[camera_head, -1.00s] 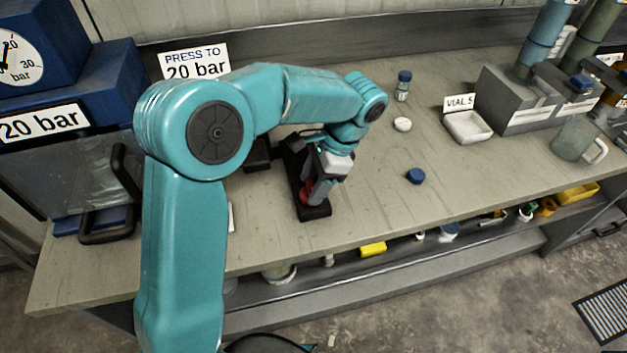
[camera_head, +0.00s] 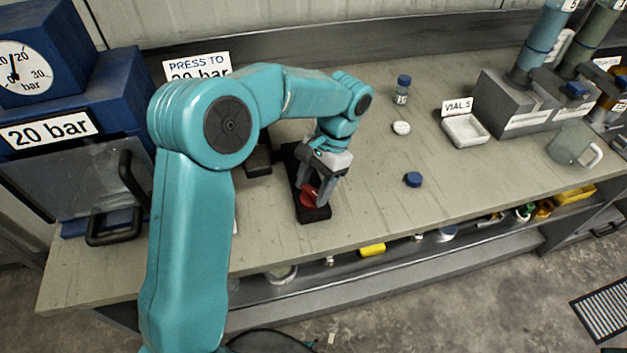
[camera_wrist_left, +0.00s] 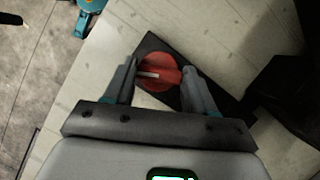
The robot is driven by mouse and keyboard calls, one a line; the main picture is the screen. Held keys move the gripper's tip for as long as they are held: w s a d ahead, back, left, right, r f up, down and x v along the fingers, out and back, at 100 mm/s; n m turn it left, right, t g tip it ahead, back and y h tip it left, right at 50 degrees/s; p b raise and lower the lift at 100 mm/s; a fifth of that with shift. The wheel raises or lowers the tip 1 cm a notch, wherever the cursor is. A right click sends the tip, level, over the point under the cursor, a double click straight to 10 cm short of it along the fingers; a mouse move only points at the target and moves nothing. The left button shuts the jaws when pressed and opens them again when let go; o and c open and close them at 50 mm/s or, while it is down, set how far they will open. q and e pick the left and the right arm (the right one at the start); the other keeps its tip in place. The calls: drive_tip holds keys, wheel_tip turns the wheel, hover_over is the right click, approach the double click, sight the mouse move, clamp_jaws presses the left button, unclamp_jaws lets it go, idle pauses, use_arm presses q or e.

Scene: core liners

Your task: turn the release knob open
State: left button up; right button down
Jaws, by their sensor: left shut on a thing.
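The red release knob (camera_head: 309,196) sits on a black base plate (camera_head: 318,214) on the bench, left of the middle in the head view. In the left wrist view the knob (camera_wrist_left: 160,66) is a red disc with a raised grip bar and a pale line on it. My left gripper (camera_head: 318,194) reaches down over the knob. In the left wrist view its fingers (camera_wrist_left: 158,76) stand on either side of the grip bar and are shut on it. Parts of the knob are hidden by the fingers in the head view. My right gripper is not in view.
A blue press with a gauge (camera_head: 20,72) and a black handle (camera_head: 128,195) stands at the left. A blue cap (camera_head: 413,180), a white cap (camera_head: 401,128), a vial (camera_head: 403,90) and a white tray (camera_head: 462,131) are to the right. The bench between is clear.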

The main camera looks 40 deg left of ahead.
use_arm(q)
drive_tip(key=n+h, duration=0.1)
drive_tip(key=n, duration=0.1)
drive_tip(key=shift+n+p, duration=0.35)
drive_tip(key=shift+n, duration=0.05)
drive_tip(key=n+h, duration=0.1)
drive_tip(key=n, duration=0.2)
drive_tip(key=shift+a+n+h, duration=0.15)
drive_tip(key=shift+n+h, duration=0.15)
drive_tip(key=n+h, duration=0.1)
drive_tip(key=n, duration=0.2)
drive_tip(key=n+t+h, duration=0.1)
drive_tip(key=n, duration=0.2)
drive_tip(key=shift+a+t, duration=0.15)
drive_tip(key=shift+t, duration=0.15)
drive_tip(key=shift+n, duration=0.3)
drive_tip(key=o, duration=1)
drive_tip(key=shift+o, duration=0.2)
